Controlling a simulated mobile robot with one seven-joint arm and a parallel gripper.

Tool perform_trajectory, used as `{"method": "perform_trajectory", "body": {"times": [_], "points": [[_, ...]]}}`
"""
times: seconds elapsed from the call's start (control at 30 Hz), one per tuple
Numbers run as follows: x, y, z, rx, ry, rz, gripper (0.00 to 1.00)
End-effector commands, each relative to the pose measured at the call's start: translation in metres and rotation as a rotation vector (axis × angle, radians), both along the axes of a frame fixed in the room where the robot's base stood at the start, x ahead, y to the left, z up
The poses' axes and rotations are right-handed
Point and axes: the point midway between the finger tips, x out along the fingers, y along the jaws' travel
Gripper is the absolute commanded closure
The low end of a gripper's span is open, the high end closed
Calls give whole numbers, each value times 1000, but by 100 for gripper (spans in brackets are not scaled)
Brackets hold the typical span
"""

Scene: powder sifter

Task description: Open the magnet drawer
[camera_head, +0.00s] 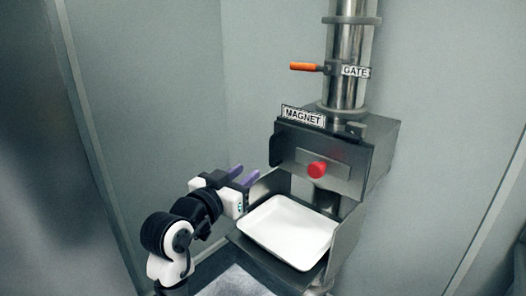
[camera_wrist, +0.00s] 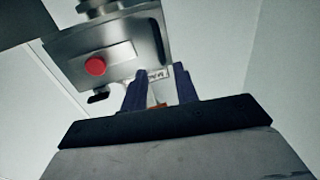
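The magnet drawer (camera_head: 340,170) is a dark metal front with a red knob (camera_head: 317,170), under the MAGNET label (camera_head: 303,116). The drawer front sits against its housing. In the wrist view the red knob (camera_wrist: 96,66) shows at the upper left on a grey metal plate. My gripper (camera_head: 241,175) is to the left of the drawer and slightly lower than the knob, apart from it. Its two purple fingers are spread with nothing between them. In the wrist view the fingers (camera_wrist: 161,88) also stand apart.
A white tray (camera_head: 290,232) rests in the metal holder below the drawer, near my gripper. The holder's side plates rise beside it. An orange gate handle (camera_head: 304,66) sticks out left from the steel pipe (camera_head: 350,60) above. Walls stand behind and on both sides.

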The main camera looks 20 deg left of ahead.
Motion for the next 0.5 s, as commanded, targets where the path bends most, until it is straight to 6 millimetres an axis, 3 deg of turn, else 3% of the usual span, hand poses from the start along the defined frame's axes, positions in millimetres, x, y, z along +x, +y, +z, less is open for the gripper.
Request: {"method": "perform_trajectory", "body": {"times": [0.5], "points": [[101, -16, 3, 0, 0, 0, 70]]}}
